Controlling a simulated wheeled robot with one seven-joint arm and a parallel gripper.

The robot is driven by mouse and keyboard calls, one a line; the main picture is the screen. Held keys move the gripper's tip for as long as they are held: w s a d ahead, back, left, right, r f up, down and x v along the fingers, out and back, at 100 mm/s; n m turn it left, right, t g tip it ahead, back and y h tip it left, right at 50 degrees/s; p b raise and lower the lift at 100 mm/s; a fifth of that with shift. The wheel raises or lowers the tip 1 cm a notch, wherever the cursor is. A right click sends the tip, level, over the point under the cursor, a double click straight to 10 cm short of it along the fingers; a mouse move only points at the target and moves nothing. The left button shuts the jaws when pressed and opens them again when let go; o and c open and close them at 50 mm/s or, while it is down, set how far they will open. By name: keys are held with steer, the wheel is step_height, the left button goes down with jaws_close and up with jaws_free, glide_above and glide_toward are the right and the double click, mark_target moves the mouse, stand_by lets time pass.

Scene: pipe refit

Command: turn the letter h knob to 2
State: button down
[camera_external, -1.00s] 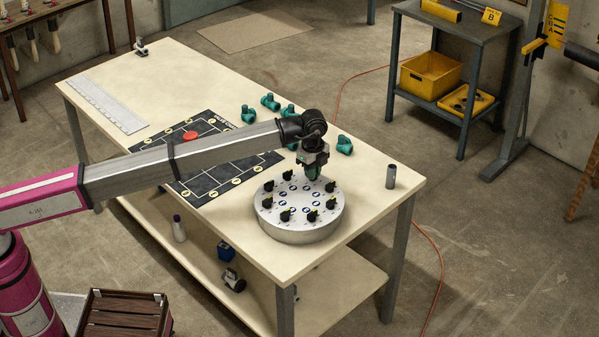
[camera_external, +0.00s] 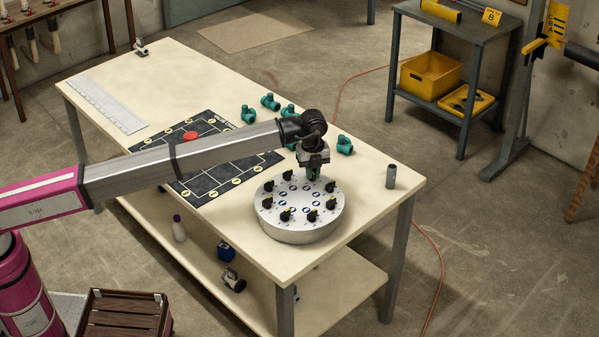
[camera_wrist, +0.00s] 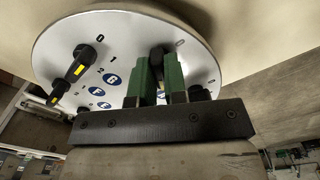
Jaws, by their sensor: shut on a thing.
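A round pale dial plate (camera_external: 298,236) stands on the table with several black knobs around its rim. My gripper (camera_external: 313,175) points down over the plate's back edge. In the wrist view its green fingers (camera_wrist: 157,76) are shut on a dark knob (camera_wrist: 157,58). The fingers mostly hide this knob, its pointer and its letter, so I cannot read its setting. A neighbouring black knob (camera_wrist: 88,56) with a yellow mark stands to its left, with blue G (camera_wrist: 112,79) and F (camera_wrist: 97,91) discs nearby.
Teal pipe fittings (camera_external: 270,101) lie behind the plate, and a grey cylinder (camera_external: 391,176) stands to its right. A black board (camera_external: 205,185) with a red disc lies to the left. Neighbouring knobs stand close on both sides of my gripper.

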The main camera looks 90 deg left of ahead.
steer(key=shift+r, duration=0.1)
steer(key=c, duration=1.2)
jaws_free()
steer(key=shift+o, duration=0.2)
step_height(320, 180, up, 11)
